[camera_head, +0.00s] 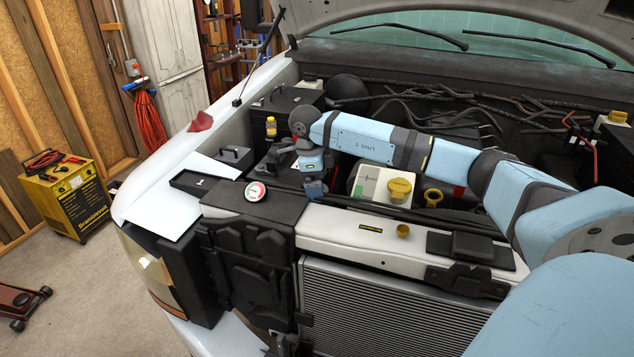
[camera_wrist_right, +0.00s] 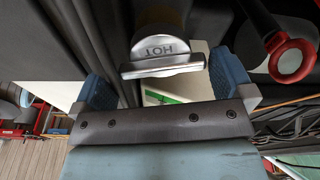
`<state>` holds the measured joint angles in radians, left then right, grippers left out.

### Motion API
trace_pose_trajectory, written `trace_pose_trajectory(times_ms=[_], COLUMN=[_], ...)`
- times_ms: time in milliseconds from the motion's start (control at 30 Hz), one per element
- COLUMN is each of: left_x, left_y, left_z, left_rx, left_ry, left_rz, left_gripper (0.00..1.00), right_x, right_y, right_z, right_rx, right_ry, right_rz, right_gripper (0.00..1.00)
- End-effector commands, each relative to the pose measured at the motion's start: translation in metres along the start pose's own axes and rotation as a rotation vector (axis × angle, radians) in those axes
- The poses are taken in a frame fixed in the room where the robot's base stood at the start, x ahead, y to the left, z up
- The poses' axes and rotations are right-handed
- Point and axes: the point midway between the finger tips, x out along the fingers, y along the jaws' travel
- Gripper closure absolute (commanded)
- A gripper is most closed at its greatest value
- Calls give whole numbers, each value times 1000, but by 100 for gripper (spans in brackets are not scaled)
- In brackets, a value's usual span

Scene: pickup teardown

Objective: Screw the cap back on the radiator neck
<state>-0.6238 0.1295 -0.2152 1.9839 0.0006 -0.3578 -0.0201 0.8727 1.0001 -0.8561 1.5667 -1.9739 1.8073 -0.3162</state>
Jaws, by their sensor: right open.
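A grey metal cap (camera_wrist_right: 163,57) with a raised bar reading HOT shows in the right wrist view, between the two blue fingers as seen in the picture. I cannot tell how close it is to them or what holds it up. My right gripper (camera_head: 313,176) is open, over the front left of the engine bay; it also shows in the right wrist view (camera_wrist_right: 165,92). A small brass-coloured round fitting (camera_head: 403,230), possibly the radiator neck, stands on the pale radiator top (camera_head: 340,229). My left gripper is out of view.
A white reservoir (camera_head: 371,184) with a yellow cap (camera_head: 399,188) stands behind the radiator. A round gauge (camera_head: 256,191) and a black tray (camera_head: 194,182) lie to the left. My right arm spans the bay from the right.

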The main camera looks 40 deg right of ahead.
Motion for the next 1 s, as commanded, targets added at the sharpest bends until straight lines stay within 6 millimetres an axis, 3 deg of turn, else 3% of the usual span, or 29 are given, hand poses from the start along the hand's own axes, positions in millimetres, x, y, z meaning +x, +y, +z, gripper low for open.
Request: trace_pose_trajectory(times_ms=[167,400,600,767,867,1000], left_x=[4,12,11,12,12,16], left_y=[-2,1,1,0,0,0], left_z=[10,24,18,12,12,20], left_rx=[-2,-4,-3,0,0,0], left_ry=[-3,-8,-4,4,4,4], left_rz=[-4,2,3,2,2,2], left_gripper=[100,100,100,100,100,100], right_x=[-23,-81,-121,-134,-136,-134], right_y=[-1,0,0,0,0,0], right_z=[1,1,-1,-2,-2,-2], right_rx=[1,-1,2,2,-6,-124], right_ry=[-5,-6,-1,-1,-1,-13], right_rz=[-4,-3,-3,-2,0,-2], right_gripper=[0,0,0,0,8,8])
